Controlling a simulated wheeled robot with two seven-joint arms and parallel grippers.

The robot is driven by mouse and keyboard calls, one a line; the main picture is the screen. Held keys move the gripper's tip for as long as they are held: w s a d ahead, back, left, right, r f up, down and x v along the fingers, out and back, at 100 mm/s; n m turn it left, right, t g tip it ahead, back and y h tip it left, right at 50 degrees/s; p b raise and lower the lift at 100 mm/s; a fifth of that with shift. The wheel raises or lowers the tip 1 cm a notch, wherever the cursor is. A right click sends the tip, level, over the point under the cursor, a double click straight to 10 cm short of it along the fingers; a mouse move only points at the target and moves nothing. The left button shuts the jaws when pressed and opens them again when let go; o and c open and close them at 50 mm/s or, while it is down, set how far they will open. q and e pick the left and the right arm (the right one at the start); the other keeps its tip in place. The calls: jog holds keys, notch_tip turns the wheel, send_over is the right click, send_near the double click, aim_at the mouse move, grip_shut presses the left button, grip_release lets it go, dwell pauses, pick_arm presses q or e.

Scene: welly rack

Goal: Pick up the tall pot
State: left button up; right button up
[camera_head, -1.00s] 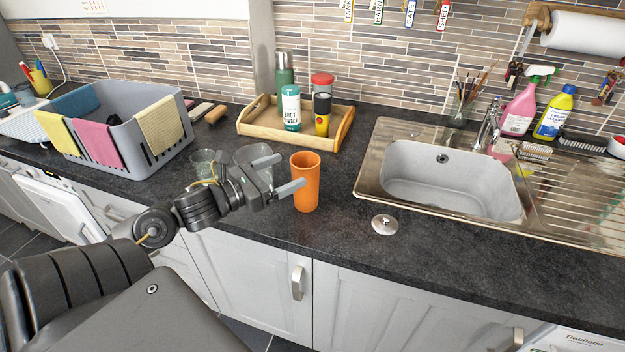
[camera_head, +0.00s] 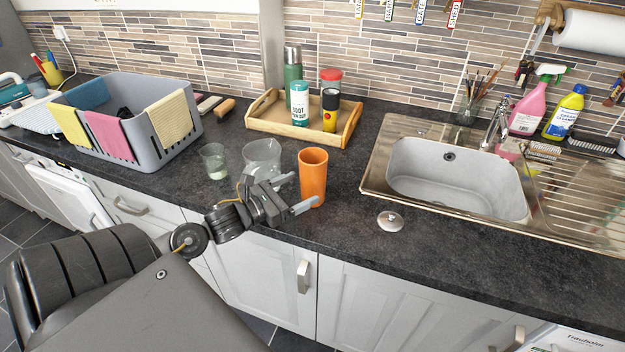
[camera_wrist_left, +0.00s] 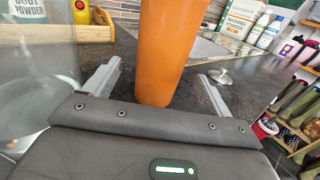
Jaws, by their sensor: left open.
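The tall pot is an orange tumbler (camera_head: 313,176) standing upright on the dark worktop, left of the sink and near the front edge. My left gripper (camera_head: 298,193) is open and low in front of it in the head view. In the left wrist view the orange pot (camera_wrist_left: 162,50) stands ahead, between the lines of the two open fingers (camera_wrist_left: 158,88). It is nearer the picture's middle, with a gap to each finger. I cannot tell whether the fingertips reach alongside it. My right gripper is not in view.
A clear glass jug (camera_head: 262,155) stands close left of the pot, and a small glass (camera_head: 214,162) beyond it. A metal sink plug (camera_head: 390,221) lies to the right. A wooden tray (camera_head: 262,123) with bottles stands behind. The sink (camera_head: 450,185) is at the right.

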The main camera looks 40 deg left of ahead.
aim_at(302, 187)
pick_arm(q)
jog(key=p+x, duration=0.1)
jog(key=x, duration=0.3)
jog(key=shift+r, duration=0.1)
jog(key=shift+w+d, duration=0.2)
jog(key=shift+w, duration=0.3)
jog(key=shift+c, duration=0.3)
jog(key=c, duration=1.1)
jog(key=shift+r+b, duration=0.6)
jog(key=shift+r, duration=4.3)
